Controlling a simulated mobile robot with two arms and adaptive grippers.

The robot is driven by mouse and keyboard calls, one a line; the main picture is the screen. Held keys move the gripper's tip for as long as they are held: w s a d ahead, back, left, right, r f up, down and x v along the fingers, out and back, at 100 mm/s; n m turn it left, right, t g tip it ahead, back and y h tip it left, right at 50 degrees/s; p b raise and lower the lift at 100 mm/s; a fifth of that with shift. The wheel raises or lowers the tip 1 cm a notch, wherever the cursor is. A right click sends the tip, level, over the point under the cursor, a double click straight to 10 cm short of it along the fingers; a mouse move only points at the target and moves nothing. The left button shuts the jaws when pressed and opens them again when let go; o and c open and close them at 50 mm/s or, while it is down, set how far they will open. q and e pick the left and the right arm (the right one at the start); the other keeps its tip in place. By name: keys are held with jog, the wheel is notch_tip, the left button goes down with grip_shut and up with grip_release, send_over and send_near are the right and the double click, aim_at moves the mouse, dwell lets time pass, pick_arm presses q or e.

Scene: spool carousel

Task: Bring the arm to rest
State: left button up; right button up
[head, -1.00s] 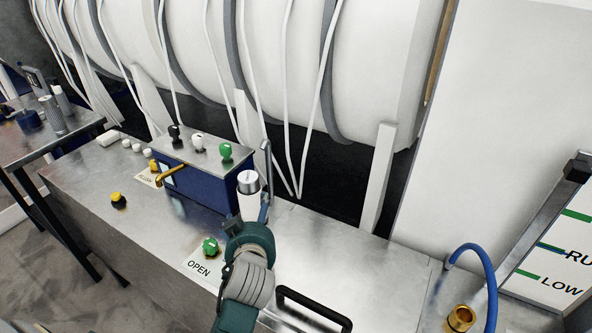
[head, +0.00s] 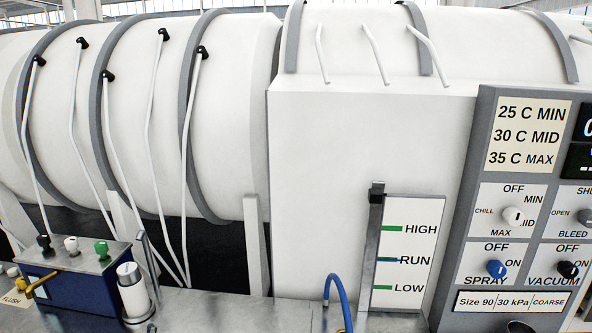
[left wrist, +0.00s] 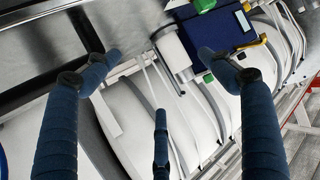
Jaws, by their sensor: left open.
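My left gripper (left wrist: 160,80) shows in the left wrist view, its dark blue fingers spread wide with nothing between them. Beyond the fingers are the blue valve box (left wrist: 222,28) and a white cylinder (left wrist: 172,48), with the large white ribbed tank (left wrist: 130,112) in the picture behind them. The fingers overlap the box in this view; I cannot tell how far apart they are. My left arm does not show in the head view now. My right gripper is in neither view.
In the head view, the blue box (head: 75,292) and white cylinder (head: 133,290) stand on the metal bench at lower left. A blue hose (head: 341,293) rises near the level gauge (head: 410,260). A control panel (head: 500,160) with knobs fills the right.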

pick_arm(q)
jog(key=s+d+f+m+g+h, duration=0.2)
jog(key=s+d+f+m+g, duration=0.15)
jog(key=s, duration=0.55)
jog(key=s+d+f+m+g+h, duration=0.25)
jog(key=s+d+f, duration=0.25)
jog(key=s, duration=0.3)
jog(key=s+d+f+m+g+h, duration=0.2)
jog(key=s+d+f, duration=0.25)
jog(key=s, duration=0.45)
notch_tip(320, 180, down, 26)
jog(key=g+b, duration=0.1)
jog(key=s+a+f, duration=0.1)
jog(key=s+f, duration=0.8)
jog(key=s+a+f+g, duration=0.1)
jog(key=s+a+f, duration=0.1)
jog(key=s+f, duration=0.7)
jog(key=shift+s+a+f+b, duration=0.2)
jog(key=shift+s+a+b, duration=0.1)
jog(key=shift+b, duration=0.1)
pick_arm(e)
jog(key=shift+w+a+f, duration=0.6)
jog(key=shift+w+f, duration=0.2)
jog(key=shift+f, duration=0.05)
